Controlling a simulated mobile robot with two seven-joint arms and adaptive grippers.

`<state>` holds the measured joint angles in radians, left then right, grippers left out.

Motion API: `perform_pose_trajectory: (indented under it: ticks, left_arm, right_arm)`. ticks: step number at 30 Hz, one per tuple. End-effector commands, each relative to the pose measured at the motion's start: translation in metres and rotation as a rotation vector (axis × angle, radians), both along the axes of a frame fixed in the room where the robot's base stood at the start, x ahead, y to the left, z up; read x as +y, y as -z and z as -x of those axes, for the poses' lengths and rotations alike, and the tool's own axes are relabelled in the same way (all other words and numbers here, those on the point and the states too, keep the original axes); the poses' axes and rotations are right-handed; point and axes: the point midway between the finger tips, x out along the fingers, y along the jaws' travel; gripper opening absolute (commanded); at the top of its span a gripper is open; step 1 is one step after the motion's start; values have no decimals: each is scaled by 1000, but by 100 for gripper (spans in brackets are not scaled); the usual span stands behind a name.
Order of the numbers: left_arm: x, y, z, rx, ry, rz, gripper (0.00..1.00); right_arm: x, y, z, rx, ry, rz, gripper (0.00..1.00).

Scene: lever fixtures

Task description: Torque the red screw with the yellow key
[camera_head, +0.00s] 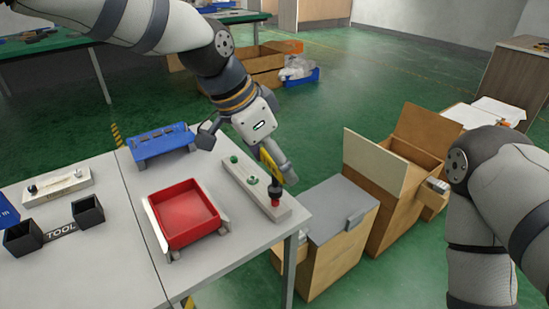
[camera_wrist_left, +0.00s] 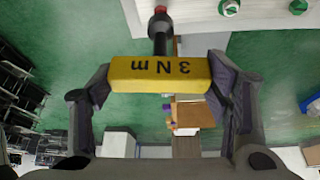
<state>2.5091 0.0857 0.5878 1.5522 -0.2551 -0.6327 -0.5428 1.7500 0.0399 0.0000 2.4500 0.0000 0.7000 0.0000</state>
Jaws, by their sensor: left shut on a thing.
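The yellow key (camera_wrist_left: 160,74) is marked "3 Nm" and has a black shaft. In the left wrist view my left gripper (camera_wrist_left: 160,88) is shut on its yellow handle, one finger at each end. In the head view the handle (camera_head: 267,164) is partly hidden by my gripper (camera_head: 274,164). The red screw (camera_head: 275,203) is at the near right end of a white block (camera_head: 240,177). The key's black end stands at the red screw; I cannot tell how fully it is seated. Two green screws (camera_head: 251,180) sit farther along the block. My right gripper is out of view.
A red tray (camera_head: 187,218) and a blue rack (camera_head: 160,142) stand on the white table (camera_head: 120,255). Black holders (camera_head: 88,211) marked TOOL are at the left. A grey-topped cabinet (camera_head: 330,214) and an open wooden box (camera_head: 385,195) stand right of the table.

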Motion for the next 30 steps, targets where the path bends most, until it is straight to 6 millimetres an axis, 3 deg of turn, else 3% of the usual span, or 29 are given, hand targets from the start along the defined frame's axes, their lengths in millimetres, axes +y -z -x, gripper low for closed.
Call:
perform_pose_trajectory:
  ticks: [30]
  left_arm:
    - [0, 24, 0, 0, 0, 0, 26]
  right_arm:
    - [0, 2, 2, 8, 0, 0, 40]
